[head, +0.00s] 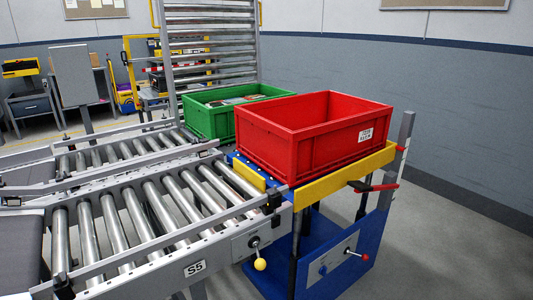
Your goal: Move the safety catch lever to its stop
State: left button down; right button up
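Several levers show, and I cannot read a label that says which one is the safety catch lever. A lever with a red grip (384,187) sticks out at the right of the yellow-edged lift table (345,176), near a grey upright post (403,135). A second, red-tipped lever (357,255) sits on a grey plate on the table's blue lower body, pointing right. A lever with a yellow ball knob (260,264) hangs downward from the conveyor's side panel marked S5. Neither of my grippers is in view.
An empty-looking red crate (300,150) stands on the lift table. A green crate (205,122) with contents stands behind it. Roller conveyors (130,218) fill the left and front. The grey floor (450,245) at right is clear up to the wall.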

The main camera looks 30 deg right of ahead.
aim_at(365, 257)
jog(key=z, duration=1.75)
jog(key=i+l+u, duration=0.1)
jog(key=u, duration=1)
jog(key=i+l+u, duration=0.15)
jog(key=l+u, duration=0.25)
jog(key=i+l+u, duration=0.1)
jog(key=l+u, duration=0.75)
jog(key=l, duration=0.4)
jog(key=l+u, duration=0.1)
jog(key=l, duration=0.5)
jog(key=k+l, duration=0.15)
jog(key=l, duration=0.5)
jog(key=l+u, duration=0.15)
jog(key=l, duration=0.45)
jog(key=k, duration=0.1)
